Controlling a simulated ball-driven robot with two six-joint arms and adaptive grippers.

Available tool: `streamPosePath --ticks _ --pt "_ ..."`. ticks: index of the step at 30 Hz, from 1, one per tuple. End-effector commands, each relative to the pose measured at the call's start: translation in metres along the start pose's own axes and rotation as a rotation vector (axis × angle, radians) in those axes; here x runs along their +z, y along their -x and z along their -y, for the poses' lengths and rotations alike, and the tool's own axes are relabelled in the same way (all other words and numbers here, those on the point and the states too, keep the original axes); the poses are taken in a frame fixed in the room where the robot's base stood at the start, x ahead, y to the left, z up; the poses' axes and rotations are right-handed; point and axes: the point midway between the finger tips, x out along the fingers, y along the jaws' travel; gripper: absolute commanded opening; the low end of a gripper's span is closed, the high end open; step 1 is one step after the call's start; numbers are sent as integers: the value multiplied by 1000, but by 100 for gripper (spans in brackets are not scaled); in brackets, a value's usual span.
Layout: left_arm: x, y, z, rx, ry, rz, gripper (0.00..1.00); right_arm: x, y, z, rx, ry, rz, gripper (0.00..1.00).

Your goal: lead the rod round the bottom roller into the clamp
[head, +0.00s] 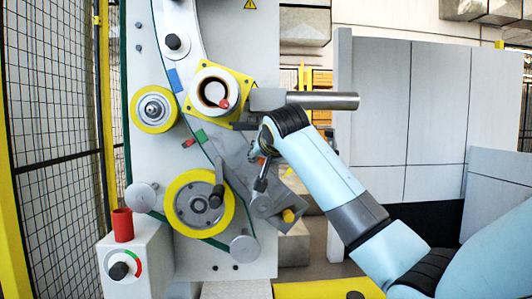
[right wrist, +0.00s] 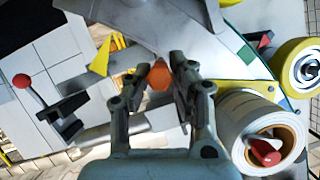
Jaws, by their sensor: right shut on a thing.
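The bottom roller (head: 178,205) is a grey disc with a broad yellow rim, low on the machine panel in the head view. My right gripper (head: 258,157) is right of and above it, apart from it. In the right wrist view, my right gripper (right wrist: 164,82) is shut on a small orange piece (right wrist: 160,75), seen end-on, apparently the rod. Its length is hidden, and only a speck of orange shows in the head view. I cannot clearly tell which part is the clamp. A grey plate with a dark lever (head: 261,184) is just below the gripper. My left gripper is out of view.
A white coil core with a red knob (head: 223,103) is just above left of the gripper, near a grey horizontal bar (head: 330,101). A smaller yellow roller (head: 138,110) sits farther left. A control box with a red cup (head: 122,224) stands lower left.

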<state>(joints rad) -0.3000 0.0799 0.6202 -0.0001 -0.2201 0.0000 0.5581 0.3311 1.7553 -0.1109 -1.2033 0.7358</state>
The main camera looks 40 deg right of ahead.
Motion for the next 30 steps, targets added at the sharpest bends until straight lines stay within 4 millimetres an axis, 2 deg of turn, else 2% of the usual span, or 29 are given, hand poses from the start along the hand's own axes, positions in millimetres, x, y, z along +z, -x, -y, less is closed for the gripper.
streamPosePath --ticks 15,30 --pt "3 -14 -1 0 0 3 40 35 -16 3 -1 0 -2 0" --pt "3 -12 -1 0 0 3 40 37 -16 4 0 0 -2 0"
